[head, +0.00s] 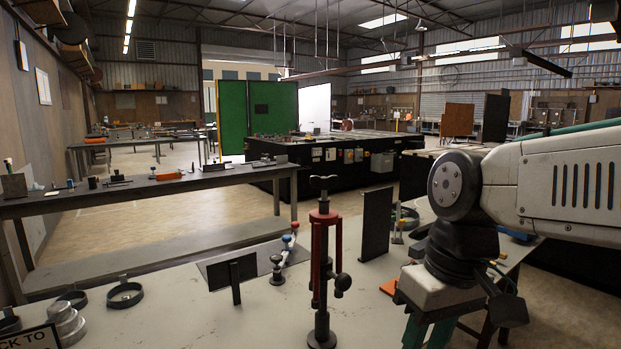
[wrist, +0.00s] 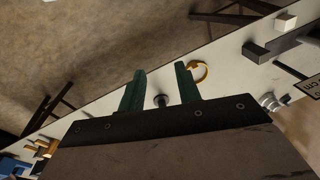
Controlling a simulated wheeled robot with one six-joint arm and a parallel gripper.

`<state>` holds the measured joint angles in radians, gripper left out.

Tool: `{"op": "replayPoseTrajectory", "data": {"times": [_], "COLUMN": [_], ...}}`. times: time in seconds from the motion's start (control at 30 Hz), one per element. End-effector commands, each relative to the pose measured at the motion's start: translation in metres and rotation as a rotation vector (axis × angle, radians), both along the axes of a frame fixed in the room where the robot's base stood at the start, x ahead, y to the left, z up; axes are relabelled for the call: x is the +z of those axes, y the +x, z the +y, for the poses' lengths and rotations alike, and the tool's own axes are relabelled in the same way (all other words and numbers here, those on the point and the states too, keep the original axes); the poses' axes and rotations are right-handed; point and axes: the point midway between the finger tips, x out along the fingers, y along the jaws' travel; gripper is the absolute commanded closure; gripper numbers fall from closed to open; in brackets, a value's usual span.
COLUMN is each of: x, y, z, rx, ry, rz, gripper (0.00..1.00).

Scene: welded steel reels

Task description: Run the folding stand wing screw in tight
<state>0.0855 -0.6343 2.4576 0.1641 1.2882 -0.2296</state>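A dark upright stand (head: 322,265) with a red collar stands at the front middle of the table in the head view. A wing-shaped piece (head: 323,183) tops it, on a thin stem above the collar. A dark round knob (head: 343,282) sticks out from its right side. I cannot tell for sure which is the wing screw. My gripper (head: 428,334) hangs to the right of the stand, apart from it. In the wrist view my gripper (wrist: 160,88) has its green fingers spread. A small dark round-headed piece (wrist: 160,100) shows between them; contact is not visible.
A dark upright panel (head: 376,223) stands behind, between stand and arm. A yellow ring (wrist: 198,72) lies near the fingers in the wrist view. The table front between plate and stand is clear.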

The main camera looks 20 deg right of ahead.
Motion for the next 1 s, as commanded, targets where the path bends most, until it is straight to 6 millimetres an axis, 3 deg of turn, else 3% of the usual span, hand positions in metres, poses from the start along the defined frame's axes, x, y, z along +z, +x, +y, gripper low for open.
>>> {"op": "replayPoseTrajectory", "data": {"times": [0.13, 0.27, 0.43, 0.6, 0.67, 0.8, 1.0], "x": [0.031, 0.06, 0.094, 0.118, 0.123, 0.127, 0.13], "y": [0.06, 0.124, 0.217, 0.294, 0.31, 0.33, 0.34], "z": [0.019, 0.023, -0.002, -0.044, -0.058, -0.046, -0.044], "rx": [0.159, 0.31, 0.481, 0.711, 0.754, 0.849, 0.888], "ry": [0.241, 0.477, 0.747, 0.89, 0.897, 0.95, 0.96], "rz": [0.015, -0.078, -0.345, -0.803, -0.93, -1.127, -1.25], "gripper": [0.66, 0.66, 0.66, 0.66, 0.66, 0.66, 0.66]}}
